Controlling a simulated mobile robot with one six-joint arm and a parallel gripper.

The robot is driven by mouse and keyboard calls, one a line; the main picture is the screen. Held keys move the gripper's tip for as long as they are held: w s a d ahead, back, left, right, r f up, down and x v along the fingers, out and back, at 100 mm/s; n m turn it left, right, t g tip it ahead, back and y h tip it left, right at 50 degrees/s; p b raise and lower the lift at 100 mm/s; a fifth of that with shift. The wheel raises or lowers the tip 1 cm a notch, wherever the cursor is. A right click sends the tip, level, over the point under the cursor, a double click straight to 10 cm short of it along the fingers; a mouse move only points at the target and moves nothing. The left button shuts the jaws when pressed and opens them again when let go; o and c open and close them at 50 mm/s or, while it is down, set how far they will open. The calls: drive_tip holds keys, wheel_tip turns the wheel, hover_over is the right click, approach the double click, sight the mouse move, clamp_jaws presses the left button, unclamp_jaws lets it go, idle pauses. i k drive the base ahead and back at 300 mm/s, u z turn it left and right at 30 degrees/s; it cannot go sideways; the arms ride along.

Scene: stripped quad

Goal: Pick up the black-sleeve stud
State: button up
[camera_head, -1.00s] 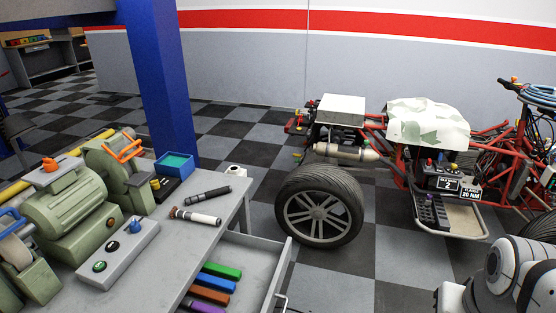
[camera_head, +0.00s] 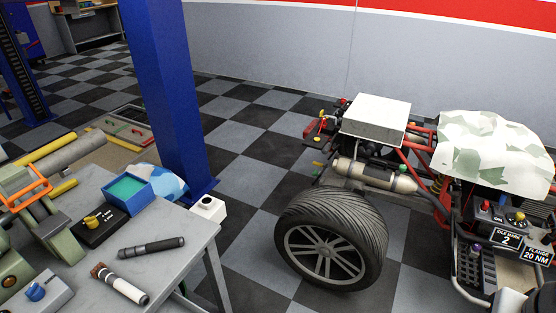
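I cannot make out a black-sleeve stud for certain. A black slotted rack (camera_head: 474,270) sits on the quad's side step at the lower right, with a small purple-topped piece (camera_head: 475,249) at its back end. Whether a stud with a black sleeve stands in it is too small to tell. A black cylindrical torch-like tool (camera_head: 151,247) and a white one with a dark end (camera_head: 120,284) lie apart on the grey bench.
The stripped quad, with its big tyre (camera_head: 331,238), white box (camera_head: 376,122) and camouflage cover (camera_head: 492,152), stands at right. The grey bench (camera_head: 180,228) is at left beside a blue post (camera_head: 163,90).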

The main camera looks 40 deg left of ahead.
sight(155, 246)
drive_tip(key=i, duration=1.45)
drive_tip(key=u, duration=3.4)
drive_tip(key=i, duration=1)
drive_tip(key=z, duration=0.05)
